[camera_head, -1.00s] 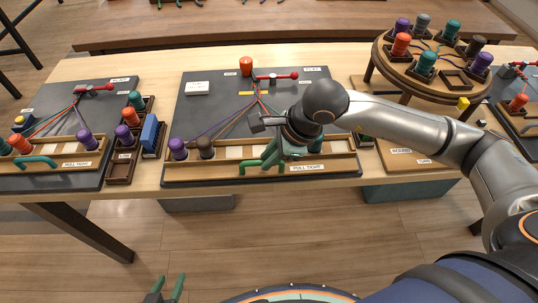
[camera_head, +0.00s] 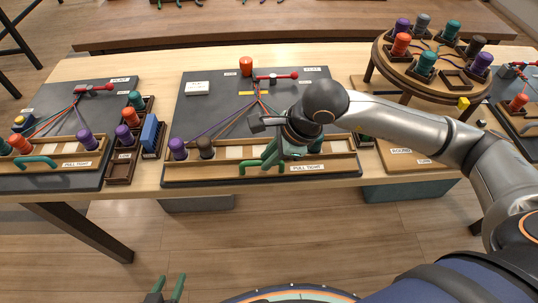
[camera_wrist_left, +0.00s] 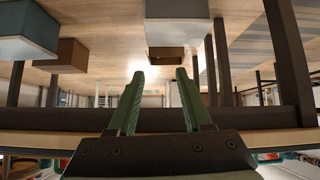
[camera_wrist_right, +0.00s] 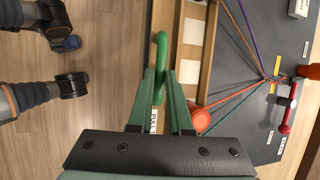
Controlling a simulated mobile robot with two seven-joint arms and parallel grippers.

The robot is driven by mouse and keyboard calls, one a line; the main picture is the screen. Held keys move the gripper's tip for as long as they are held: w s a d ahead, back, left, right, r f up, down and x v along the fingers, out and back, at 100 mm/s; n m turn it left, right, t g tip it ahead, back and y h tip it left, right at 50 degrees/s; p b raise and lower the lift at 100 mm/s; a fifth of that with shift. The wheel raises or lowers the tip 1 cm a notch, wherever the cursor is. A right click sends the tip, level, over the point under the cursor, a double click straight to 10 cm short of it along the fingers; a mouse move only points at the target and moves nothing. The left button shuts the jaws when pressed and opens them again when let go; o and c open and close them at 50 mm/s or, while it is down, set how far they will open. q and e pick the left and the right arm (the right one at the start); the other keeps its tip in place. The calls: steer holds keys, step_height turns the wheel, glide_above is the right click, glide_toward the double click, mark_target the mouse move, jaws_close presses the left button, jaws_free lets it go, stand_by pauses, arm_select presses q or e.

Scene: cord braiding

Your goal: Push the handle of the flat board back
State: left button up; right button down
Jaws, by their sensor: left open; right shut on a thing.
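The flat board (camera_head: 222,112) lies in the middle of the table, with a wooden slotted bar marked PULL TIGHT (camera_head: 213,173) along its near edge. The bar's green handle (camera_head: 252,170) is partly hidden by my right gripper (camera_head: 268,160). In the right wrist view, the green handle (camera_wrist_right: 161,45) runs between the fingers of my right gripper (camera_wrist_right: 168,75), which is shut on it. My left gripper (camera_head: 168,288) is open and empty, low in front of the table; its open fingers also show in the left wrist view (camera_wrist_left: 158,80).
Purple (camera_head: 178,149) and brown (camera_head: 206,148) bobbins sit in the bar, with cords running back to a red-handled clamp (camera_head: 275,77). An orange bobbin (camera_head: 246,66) stands behind. Another board (camera_head: 65,125) is at left; a round stand (camera_head: 435,65) is at right.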

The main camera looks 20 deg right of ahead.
mark_target(268, 139)
arm_select(q)
steer(key=shift+f, duration=0.1)
arm_select(e)
steer(key=w+b, duration=0.1)
steer(key=w, duration=0.1)
steer(key=w+d+b, duration=0.1)
steer(key=w, duration=0.1)
steer(key=shift+w+d+f, duration=0.1)
steer(key=shift+w+d, duration=0.05)
steer(key=shift+w, duration=0.05)
arm_select(q)
steer(key=shift+w+d+f, duration=0.25)
steer(key=shift+w+d, duration=0.25)
steer(key=shift+d, duration=0.05)
arm_select(e)
steer(key=shift+w+d+r, duration=0.1)
steer(key=shift+w+r, duration=0.1)
steer(key=c, duration=0.9)
jaws_free()
arm_select(q)
steer(key=shift+s+f, duration=0.15)
arm_select(e)
steer(key=shift+o, duration=0.3)
arm_select(q)
steer(key=shift+s+f, duration=0.1)
arm_select(e)
steer(key=v, duration=1.2)
steer(key=shift+s+r, duration=0.2)
